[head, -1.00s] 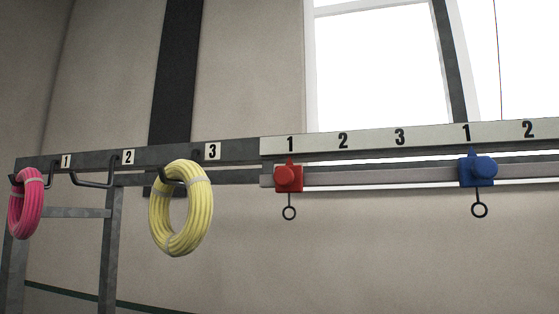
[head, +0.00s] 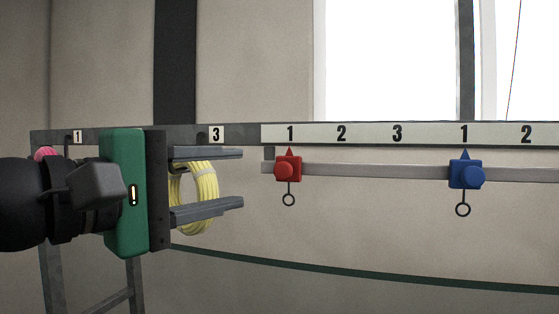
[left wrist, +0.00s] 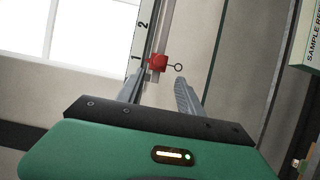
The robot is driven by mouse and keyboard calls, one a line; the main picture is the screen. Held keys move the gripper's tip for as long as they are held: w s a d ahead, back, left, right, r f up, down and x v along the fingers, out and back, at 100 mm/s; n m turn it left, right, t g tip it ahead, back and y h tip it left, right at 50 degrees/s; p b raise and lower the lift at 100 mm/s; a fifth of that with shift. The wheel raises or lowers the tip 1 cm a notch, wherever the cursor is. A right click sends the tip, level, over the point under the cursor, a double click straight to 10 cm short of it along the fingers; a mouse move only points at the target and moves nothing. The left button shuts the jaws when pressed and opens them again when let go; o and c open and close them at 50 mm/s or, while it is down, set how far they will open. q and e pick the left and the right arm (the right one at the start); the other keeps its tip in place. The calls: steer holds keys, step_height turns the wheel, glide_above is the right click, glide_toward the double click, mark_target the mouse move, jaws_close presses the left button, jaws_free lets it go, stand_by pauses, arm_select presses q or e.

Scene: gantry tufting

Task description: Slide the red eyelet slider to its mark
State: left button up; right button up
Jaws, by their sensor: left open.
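The red eyelet slider (head: 288,169) sits on the grey rail (head: 375,171) with its pointer under the first "1" of the white number strip (head: 370,134). A dark ring hangs below it. My left gripper (head: 242,176) is open and empty, to the left of the red slider and apart from it, fingers pointing right. In the left wrist view the red slider (left wrist: 158,63) shows beyond and between the open fingers (left wrist: 157,92). My right gripper is not in view.
A blue slider (head: 466,174) with a ring sits farther right on the rail, under the second "1". A yellow coil (head: 205,190) hangs behind my left gripper's fingers. A pink coil (head: 45,153) is mostly hidden at the left.

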mark_target(280, 176)
arm_select(q)
steer(key=p+x, duration=0.1)
steer(key=x, duration=0.2)
steer(key=p+x, duration=0.2)
steer(key=x, duration=0.2)
steer(key=p+x, duration=0.1)
steer(key=x, duration=0.3)
steer(key=shift+s+d+r, duration=0.1)
steer(key=shift+s+d, duration=0.15)
steer(key=shift+s, duration=0.05)
steer(key=shift+w+d, duration=0.1)
steer(key=shift+w, duration=0.1)
steer(key=shift+a, duration=0.3)
steer(key=c, duration=0.9)
jaws_close()
steer(key=shift+d+f, duration=0.15)
steer(key=shift+f, duration=0.2)
